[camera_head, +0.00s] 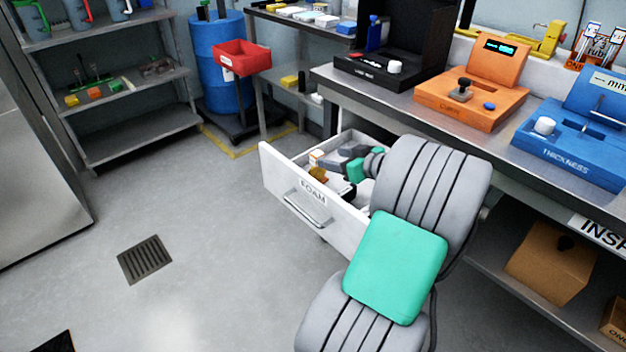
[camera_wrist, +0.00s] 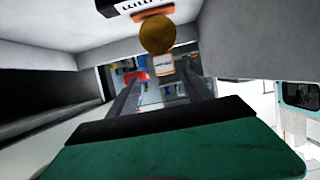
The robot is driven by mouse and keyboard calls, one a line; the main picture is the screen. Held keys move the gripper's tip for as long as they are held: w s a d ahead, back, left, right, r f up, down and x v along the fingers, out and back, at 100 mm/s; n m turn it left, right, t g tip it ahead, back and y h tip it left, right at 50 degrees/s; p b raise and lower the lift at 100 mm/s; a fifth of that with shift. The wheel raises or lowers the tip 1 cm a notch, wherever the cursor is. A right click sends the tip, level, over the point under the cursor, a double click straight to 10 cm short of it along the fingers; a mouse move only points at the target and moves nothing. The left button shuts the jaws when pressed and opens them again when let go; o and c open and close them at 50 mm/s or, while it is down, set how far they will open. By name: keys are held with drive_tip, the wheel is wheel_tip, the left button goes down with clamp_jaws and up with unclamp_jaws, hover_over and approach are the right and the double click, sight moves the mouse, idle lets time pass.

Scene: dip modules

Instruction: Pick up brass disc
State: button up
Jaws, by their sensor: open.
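The brass disc (camera_wrist: 158,34) shows in the wrist view at top centre, a round dull-gold face beyond my fingertips. In the head view a small gold-brown thing (camera_head: 318,173), probably the disc, is inside the open white drawer labelled FOAM (camera_head: 285,172). My gripper (camera_wrist: 162,78) is open, with two dark fingers apart and nothing held between them. In the head view my gripper reaches down into the drawer, and my arm hides part of the drawer. The disc appears apart from the fingers.
A small orange-edged block with a white label (camera_wrist: 163,64) lies near the disc in the wrist view. The drawer's walls stand close around my gripper. The bench above carries an orange device (camera_head: 470,95) and a blue device (camera_head: 575,140).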

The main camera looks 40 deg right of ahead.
sight(321, 156)
drive_tip(key=x, duration=0.4)
drive_tip(key=a+b+x, duration=0.1)
drive_tip(key=x, duration=0.1)
drive_tip(key=shift+w, duration=0.55)
drive_tip(key=shift+c, duration=0.4)
clamp_jaws()
idle(0.3)
